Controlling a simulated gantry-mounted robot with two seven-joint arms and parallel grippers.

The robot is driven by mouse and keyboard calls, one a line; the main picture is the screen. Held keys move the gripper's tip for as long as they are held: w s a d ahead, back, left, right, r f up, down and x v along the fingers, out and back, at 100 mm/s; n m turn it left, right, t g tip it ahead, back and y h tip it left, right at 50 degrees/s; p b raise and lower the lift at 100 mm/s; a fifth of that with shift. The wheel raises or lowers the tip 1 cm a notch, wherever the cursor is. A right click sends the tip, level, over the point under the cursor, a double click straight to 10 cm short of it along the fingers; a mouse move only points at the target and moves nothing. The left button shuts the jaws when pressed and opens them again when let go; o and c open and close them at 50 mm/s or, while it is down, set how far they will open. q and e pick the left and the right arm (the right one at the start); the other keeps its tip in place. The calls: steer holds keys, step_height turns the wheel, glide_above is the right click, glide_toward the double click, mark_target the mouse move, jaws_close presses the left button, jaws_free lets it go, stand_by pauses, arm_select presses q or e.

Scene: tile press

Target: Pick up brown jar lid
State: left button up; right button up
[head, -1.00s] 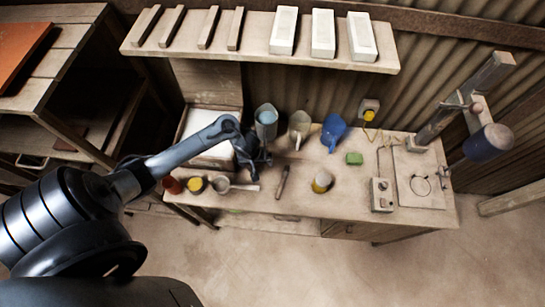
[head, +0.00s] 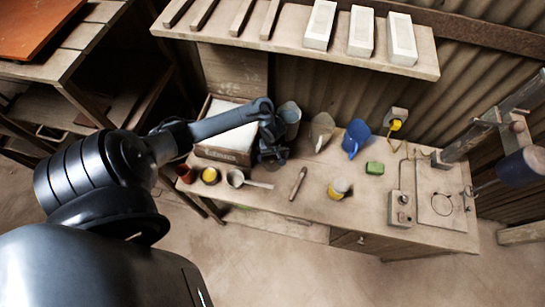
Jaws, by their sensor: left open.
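A small reddish-brown round piece (head: 184,173) stands at the left front corner of the workbench (head: 290,212). It is the only brown, jar-like thing I make out, and I cannot tell whether it is a lid or a whole jar. My left gripper (head: 271,158) is dark and open, above the left part of the bench, to the right of the brown piece and apart from it. The gripper's fingers are small and dark, and I see nothing between them. My right gripper is not in view.
Beside the brown piece stand a yellow-topped jar (head: 209,175) and a grey cup (head: 235,178). A shelf (head: 350,50) overhangs behind.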

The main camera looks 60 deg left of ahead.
mark_target(272, 159)
arm_select(q)
steer(key=shift+a+f+b, duration=0.1)
steer(key=shift+f+b, duration=0.6)
steer(key=shift+f, duration=1.7)
steer(key=c, duration=1)
